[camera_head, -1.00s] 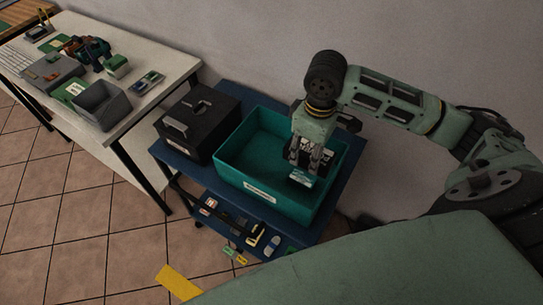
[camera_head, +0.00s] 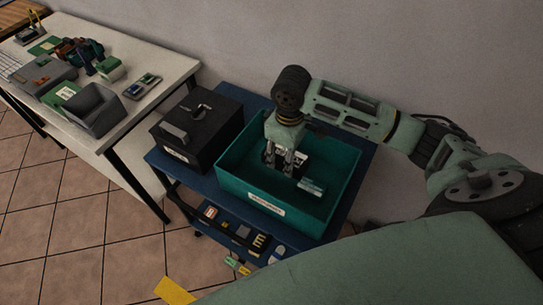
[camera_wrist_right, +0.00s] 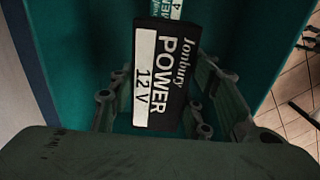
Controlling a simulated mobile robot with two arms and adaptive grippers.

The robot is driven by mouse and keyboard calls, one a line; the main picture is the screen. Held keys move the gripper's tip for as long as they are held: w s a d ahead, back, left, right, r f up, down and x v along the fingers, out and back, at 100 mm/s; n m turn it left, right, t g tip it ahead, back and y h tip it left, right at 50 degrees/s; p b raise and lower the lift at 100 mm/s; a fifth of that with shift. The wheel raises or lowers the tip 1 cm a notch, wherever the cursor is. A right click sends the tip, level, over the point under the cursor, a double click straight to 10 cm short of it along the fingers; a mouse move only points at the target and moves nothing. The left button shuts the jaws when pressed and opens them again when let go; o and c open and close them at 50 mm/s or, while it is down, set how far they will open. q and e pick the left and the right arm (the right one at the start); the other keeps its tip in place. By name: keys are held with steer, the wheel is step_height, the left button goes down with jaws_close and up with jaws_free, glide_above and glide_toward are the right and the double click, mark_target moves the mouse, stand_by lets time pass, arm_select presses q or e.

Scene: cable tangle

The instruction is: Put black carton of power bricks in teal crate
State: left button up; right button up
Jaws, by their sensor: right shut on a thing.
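The teal crate (camera_head: 235,187) stands open on the blue cart. In the head view the carton is mostly hidden by the fingers. I cannot tell whether it touches the crate floor. A white and teal carton (camera_head: 312,186) lies in the crate to the right of the gripper. My left gripper is out of view.
A black box with a handle (camera_head: 197,130) stands on the blue cart (camera_head: 163,163), left of the crate. The cart's lower shelf holds several small items. A white table (camera_head: 165,65) with grey bins stands further left. A wall is behind.

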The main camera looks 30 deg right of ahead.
steer(key=w+a+f, duration=0.2)
steer(key=w, duration=0.1)
steer(key=w+a+f, duration=0.1)
steer(key=w, duration=0.1)
steer(key=shift+w+f+p, duration=0.1)
steer(key=shift+f+p, duration=0.2)
step_height(320, 180, down, 3)
steer(key=shift+f+p, duration=0.1)
steer(key=shift+p, duration=0.3)
steer(key=shift+f, duration=0.35)
steer(key=shift+f, duration=0.1)
steer(key=o, duration=1.5)
steer(key=shift+c, duration=0.2)
step_height(320, 180, up, 12)
steer(key=shift+r+b, duration=0.15)
steer(key=shift+b, duration=0.45)
